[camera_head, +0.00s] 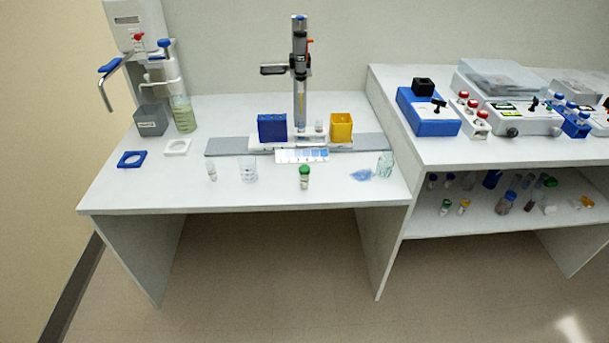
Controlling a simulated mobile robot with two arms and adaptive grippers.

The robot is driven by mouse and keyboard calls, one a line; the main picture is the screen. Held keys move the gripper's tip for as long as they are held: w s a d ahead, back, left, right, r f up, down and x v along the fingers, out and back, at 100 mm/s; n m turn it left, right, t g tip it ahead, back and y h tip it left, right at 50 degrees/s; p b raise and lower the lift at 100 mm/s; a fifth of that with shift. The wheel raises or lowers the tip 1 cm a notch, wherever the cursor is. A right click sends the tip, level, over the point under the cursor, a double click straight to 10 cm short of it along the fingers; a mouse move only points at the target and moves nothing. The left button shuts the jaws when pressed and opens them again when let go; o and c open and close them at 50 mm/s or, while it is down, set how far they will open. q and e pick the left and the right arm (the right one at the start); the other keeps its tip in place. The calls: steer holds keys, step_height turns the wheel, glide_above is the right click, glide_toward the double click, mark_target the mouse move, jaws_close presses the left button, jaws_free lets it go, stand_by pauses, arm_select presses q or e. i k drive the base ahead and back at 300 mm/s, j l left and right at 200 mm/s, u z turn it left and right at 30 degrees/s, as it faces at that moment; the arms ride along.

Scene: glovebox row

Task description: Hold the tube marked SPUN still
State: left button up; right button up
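I cannot read the word SPUN on any tube here. A green-capped tube (304,180) stands upright near the front middle of the left table (190,195). A small clear tube (212,171) stands near the front left, beside a clear beaker (248,172). Further small vessels, some with coloured caps, are on the shelf (470,222) under the right bench. Neither of my grippers is in view.
A vertical column device (300,85) stands at the back, with a blue block (271,128) and a yellow block (341,127) by its base. A glass jar (384,164) and blue patch (361,175) are at right.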

mark_target(303, 179)
steer(key=i+l+u, duration=0.1)
steer(key=u, duration=0.3)
steer(key=i+l+u, duration=0.1)
steer(key=l+u, duration=0.45)
steer(key=u, duration=0.3)
